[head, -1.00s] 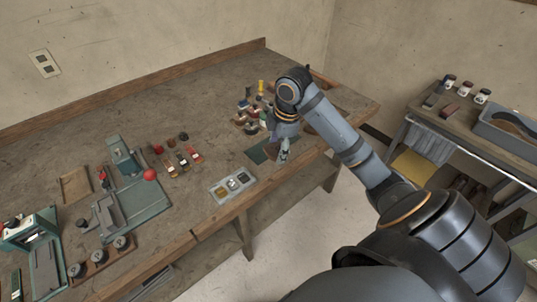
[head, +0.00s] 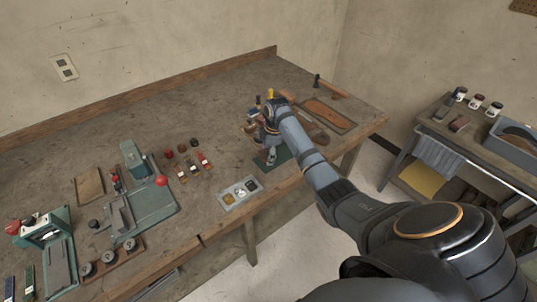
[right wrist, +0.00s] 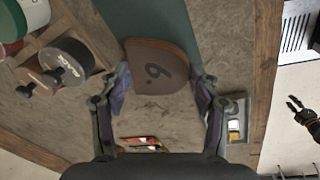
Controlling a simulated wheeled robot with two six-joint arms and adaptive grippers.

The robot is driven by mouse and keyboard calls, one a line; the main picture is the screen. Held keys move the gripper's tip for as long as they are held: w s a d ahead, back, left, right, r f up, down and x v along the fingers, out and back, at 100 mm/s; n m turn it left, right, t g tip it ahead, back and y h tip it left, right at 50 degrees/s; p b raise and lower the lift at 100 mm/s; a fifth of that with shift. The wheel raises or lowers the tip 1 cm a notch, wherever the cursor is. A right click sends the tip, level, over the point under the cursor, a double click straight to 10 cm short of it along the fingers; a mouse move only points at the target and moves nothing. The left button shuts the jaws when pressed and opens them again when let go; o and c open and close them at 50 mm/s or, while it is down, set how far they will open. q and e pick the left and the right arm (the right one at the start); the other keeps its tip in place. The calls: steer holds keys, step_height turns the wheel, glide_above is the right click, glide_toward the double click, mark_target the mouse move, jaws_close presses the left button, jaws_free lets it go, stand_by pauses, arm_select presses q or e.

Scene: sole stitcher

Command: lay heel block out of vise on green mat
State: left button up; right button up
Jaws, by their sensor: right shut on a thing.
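My right gripper (right wrist: 158,90) is shut on the heel block (right wrist: 158,66), a brown rounded piece marked with a dark numeral, at its fingertips in the right wrist view. In the head view the right gripper (head: 270,155) points down at the green mat (head: 284,158), and the block cannot be made out there. The mat (right wrist: 160,15) lies behind the block in the wrist view; whether they touch I cannot tell. A dark claw at the right edge of the wrist view looks like my left gripper (right wrist: 302,118); its opening is unclear. A green vise-like machine (head: 150,203) with a red-knobbed lever stands at left.
A grey tray (head: 239,194) with small compartments sits near the bench front, left of the gripper. A wooden rack of round tins (right wrist: 67,62) stands close beside the gripper. A brown leather board (head: 326,115) lies at the right.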

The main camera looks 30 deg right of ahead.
arm_select(q)
steer(key=shift+w+r, duration=0.1)
steer(key=shift+r, duration=0.25)
arm_select(e)
steer(key=shift+f, duration=0.8)
steer(key=o, duration=1.1)
steer(key=shift+f, duration=0.15)
steer(key=shift+o, duration=0.2)
steer(key=shift+d+r, duration=0.1)
steer(key=shift+r, duration=0.45)
arm_select(q)
step_height(320, 180, down, 2)
steer(key=shift+b, duration=0.95)
arm_select(e)
step_height(320, 180, up, 11)
steer(key=s, duration=0.2)
steer(key=shift+d, duration=0.2)
